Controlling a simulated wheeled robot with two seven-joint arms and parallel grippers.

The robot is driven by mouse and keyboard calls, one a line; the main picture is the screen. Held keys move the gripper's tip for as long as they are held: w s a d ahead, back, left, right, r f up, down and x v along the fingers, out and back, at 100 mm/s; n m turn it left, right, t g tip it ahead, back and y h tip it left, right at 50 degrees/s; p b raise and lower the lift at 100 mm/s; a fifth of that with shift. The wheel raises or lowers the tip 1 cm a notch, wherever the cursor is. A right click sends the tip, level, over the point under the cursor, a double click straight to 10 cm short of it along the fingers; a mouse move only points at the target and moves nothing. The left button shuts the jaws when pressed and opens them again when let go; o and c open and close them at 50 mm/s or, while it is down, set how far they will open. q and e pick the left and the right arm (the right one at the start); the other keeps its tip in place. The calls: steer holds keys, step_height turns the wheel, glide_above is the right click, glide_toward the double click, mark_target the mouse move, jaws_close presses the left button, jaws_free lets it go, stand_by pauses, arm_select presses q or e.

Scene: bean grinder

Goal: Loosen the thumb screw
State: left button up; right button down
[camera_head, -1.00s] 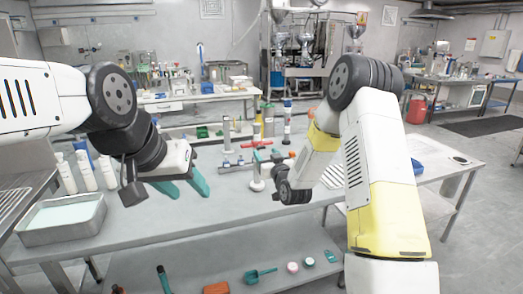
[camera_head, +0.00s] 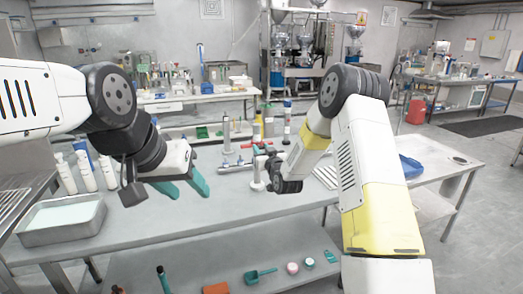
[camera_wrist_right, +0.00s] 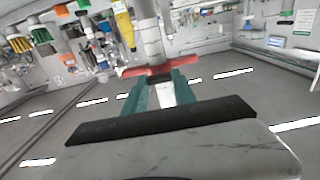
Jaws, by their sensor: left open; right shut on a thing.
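The thumb screw (camera_wrist_right: 158,70), a red bar-shaped piece, is at the fingertips of my right gripper (camera_wrist_right: 160,82) in the right wrist view. Its two teal fingers are shut on it, with a pale post between and beyond them. In the head view the right gripper (camera_head: 270,158) is at the red and grey grinder fittings (camera_head: 236,166) in the middle of the table. The wrist partly hides the screw there. My left gripper (camera_head: 187,188) is open and empty, its teal fingers apart above the table's left part, away from the fittings.
A metal tray (camera_head: 62,243) and white bottles (camera_head: 85,172) stand at the table's left. Bottles (camera_head: 287,118) stand behind the fittings. A blue container (camera_head: 409,166) is at the right. The front middle of the table is clear. A teal scoop (camera_head: 260,275) lies on the lower shelf.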

steer(key=shift+n, duration=0.3)
steer(key=n, duration=0.4)
steer(key=shift+a+n, duration=0.15)
steer(key=shift+n, duration=0.15)
steer(key=n, duration=0.4)
steer(key=shift+s, duration=0.1)
steer(key=shift+f+n, duration=0.2)
steer(key=shift+n, duration=4.1)
steer(key=c, duration=1)
jaws_free()
